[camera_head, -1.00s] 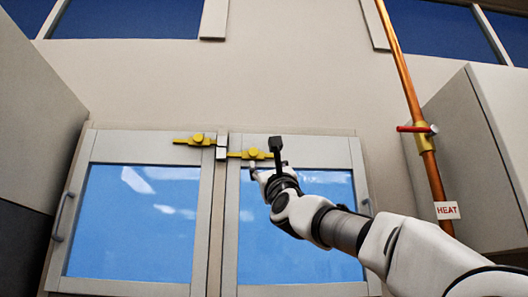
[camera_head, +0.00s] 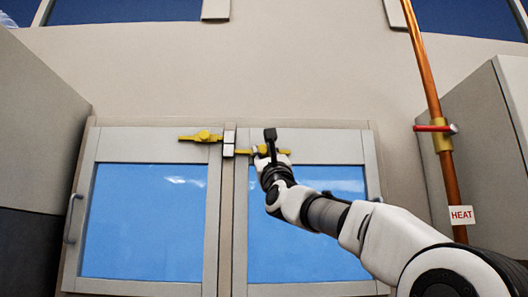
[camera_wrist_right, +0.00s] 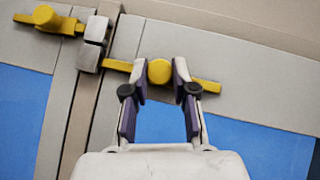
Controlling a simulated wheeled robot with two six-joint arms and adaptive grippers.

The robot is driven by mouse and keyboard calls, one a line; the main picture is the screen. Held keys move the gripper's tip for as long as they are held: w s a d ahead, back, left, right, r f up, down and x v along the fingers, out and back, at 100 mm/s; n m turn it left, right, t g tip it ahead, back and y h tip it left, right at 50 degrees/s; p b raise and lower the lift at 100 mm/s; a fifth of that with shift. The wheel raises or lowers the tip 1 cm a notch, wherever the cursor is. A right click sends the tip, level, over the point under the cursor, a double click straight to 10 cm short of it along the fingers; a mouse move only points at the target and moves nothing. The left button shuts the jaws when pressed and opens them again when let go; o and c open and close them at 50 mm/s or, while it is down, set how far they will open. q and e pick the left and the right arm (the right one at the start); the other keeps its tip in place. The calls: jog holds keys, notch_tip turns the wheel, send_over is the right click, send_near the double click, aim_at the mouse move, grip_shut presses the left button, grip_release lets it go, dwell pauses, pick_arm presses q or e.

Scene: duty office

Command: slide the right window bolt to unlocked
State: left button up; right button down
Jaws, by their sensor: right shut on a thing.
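The right window bolt (camera_head: 283,152) is a yellow bar with a round knob on the right window frame. Its left end meets the lower silver keeper (camera_wrist_right: 89,57) at the centre post; whether it enters the keeper is hard to tell. My right gripper (camera_wrist_right: 160,76) is shut on the bolt's round yellow knob (camera_wrist_right: 160,72), one finger on each side. In the head view my right gripper (camera_head: 267,155) partly covers the knob. My left gripper is not in view.
The left bolt (camera_head: 201,136), also yellow, sits on the left window frame beside the upper keeper. A copper pipe (camera_head: 428,75) with a red valve handle (camera_head: 430,128) and HEAT tag (camera_head: 461,215) runs at right. Grey cabinets (camera_head: 40,125) flank the windows.

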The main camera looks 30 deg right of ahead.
jog(key=shift+s+d, duration=0.1)
jog(key=shift+d, duration=0.1)
jog(key=shift+s+d+b, duration=0.2)
jog(key=shift+d+b, duration=0.1)
jog(key=shift+b, duration=0.25)
jog(key=c, duration=0.9)
grip_release()
jog(key=shift+d, duration=0.15)
